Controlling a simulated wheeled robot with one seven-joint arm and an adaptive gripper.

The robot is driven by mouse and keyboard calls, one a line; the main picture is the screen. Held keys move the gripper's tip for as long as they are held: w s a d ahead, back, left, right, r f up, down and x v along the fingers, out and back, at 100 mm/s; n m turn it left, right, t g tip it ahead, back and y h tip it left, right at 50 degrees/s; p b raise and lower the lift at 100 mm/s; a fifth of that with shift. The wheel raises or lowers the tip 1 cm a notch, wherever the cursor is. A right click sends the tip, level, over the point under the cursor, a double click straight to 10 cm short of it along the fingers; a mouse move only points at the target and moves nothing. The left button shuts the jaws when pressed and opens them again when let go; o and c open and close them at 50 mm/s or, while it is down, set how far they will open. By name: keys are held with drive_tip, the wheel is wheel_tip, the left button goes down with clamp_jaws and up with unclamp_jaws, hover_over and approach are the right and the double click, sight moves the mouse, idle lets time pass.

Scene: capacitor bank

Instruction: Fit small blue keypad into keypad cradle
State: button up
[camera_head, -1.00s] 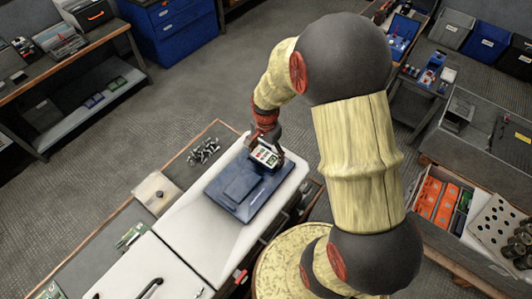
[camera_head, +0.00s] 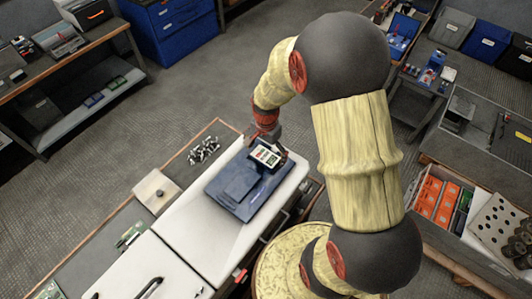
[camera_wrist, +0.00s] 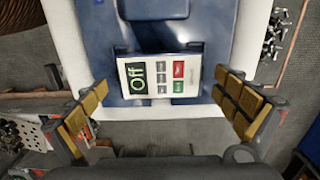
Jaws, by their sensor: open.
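The keypad (camera_wrist: 160,77) shows a white face with a display reading "Off", grey keys, a red key and a green key. It lies on the blue panel (camera_wrist: 207,20), and also shows in the head view (camera_head: 266,156). Dark cradle edges (camera_wrist: 196,47) show around its far end; whether it is fully seated cannot be told. My gripper (camera_wrist: 159,88) is open, with one yellow-padded finger on each side of the keypad and visible gaps to both. In the head view my gripper (camera_head: 267,143) is over the panel's far end.
The blue panel (camera_head: 235,190) lies on a white surface (camera_head: 205,235) of the bench. Loose metal fittings (camera_head: 203,150) lie left of it, with a beige block (camera_head: 156,191) nearer. An open box with orange items (camera_head: 437,197) stands at the right.

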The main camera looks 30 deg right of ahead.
drive_tip(key=shift+r, duration=0.1)
wheel_tip(320, 180, up, 12)
idle(0.6)
drive_tip(key=shift+s, duration=0.1)
